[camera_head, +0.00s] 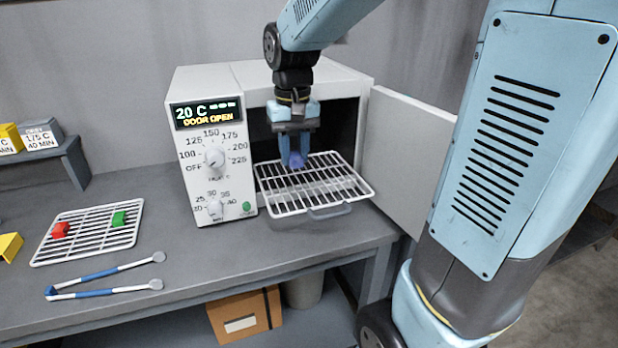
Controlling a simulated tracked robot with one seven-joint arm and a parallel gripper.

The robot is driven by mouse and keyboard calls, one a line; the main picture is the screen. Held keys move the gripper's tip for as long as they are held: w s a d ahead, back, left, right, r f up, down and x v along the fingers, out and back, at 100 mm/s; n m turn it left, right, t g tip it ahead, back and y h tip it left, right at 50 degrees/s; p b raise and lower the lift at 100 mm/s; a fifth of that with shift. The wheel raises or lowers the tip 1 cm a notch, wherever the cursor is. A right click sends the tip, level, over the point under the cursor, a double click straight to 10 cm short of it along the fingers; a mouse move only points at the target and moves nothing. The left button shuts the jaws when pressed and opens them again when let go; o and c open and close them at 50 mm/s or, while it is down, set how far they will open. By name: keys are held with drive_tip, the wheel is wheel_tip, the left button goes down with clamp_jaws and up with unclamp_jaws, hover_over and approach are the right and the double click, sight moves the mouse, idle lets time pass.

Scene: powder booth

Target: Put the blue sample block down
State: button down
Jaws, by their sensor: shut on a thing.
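The blue sample block (297,160) is between the fingers of my gripper (296,155), at the mouth of the oven. My gripper points down and is shut on the block. The block is over the back part of the pulled-out wire rack (330,204). I cannot tell whether the block touches the rack bars. The oven (215,190) has its door (405,160) swung open to the right, and its display reads 20 C and DOOR OPEN.
A cooling rack (90,247) at the left holds a red block (60,229) and a green block (119,218). Blue-handled tongs (105,273) lie in front of it. A yellow object (9,246) sits at the left edge. A small shelf (72,158) holds label blocks.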

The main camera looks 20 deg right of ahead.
hover_over(314, 185)
drive_tip(key=s+a, duration=0.1)
wheel_tip(314, 185, down, 6)
drive_tip(key=shift+f, duration=0.1)
drive_tip(key=shift+w+d+f, duration=0.45)
drive_tip(key=shift+d+f, duration=0.1)
drive_tip(key=shift+f, duration=0.25)
drive_tip(key=shift+w+f, duration=0.1)
drive_tip(key=shift+f, duration=1.45)
drive_tip(key=shift+f, duration=0.1)
drive_tip(key=c, duration=0.8)
unclamp_jaws()
